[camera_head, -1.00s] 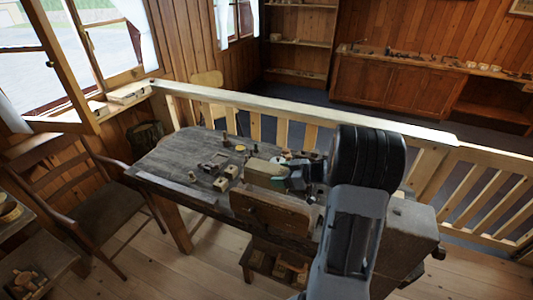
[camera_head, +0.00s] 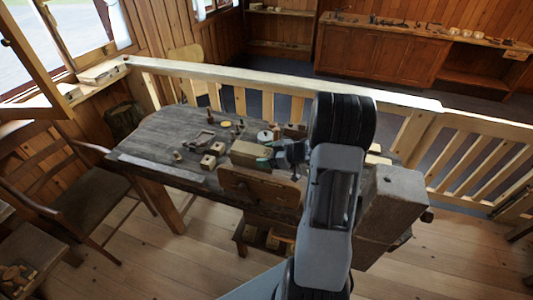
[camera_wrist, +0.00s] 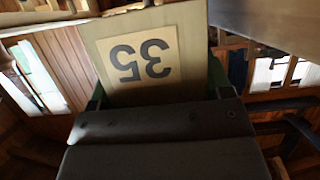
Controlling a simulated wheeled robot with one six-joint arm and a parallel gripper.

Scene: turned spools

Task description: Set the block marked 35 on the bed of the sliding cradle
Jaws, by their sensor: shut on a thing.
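The block marked 35 (camera_wrist: 146,58) fills the upper middle of the wrist view, its number upside down there. In the head view the pale wooden block (camera_head: 248,153) is above or at the right part of the workbench; I cannot tell whether it touches anything below. My gripper (camera_head: 268,160) is shut on it, with green fingers at its sides. In the wrist view my gripper (camera_wrist: 158,95) covers the block's lower part. I cannot pick out the sliding cradle with certainty.
The dark workbench (camera_head: 150,143) holds small blocks (camera_head: 208,161), a white round piece (camera_head: 265,136) and several small turned pieces. A wooden vise jaw (camera_head: 258,187) is at its front edge. A railing (camera_head: 290,85) runs behind, and a chair (camera_head: 75,195) stands left.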

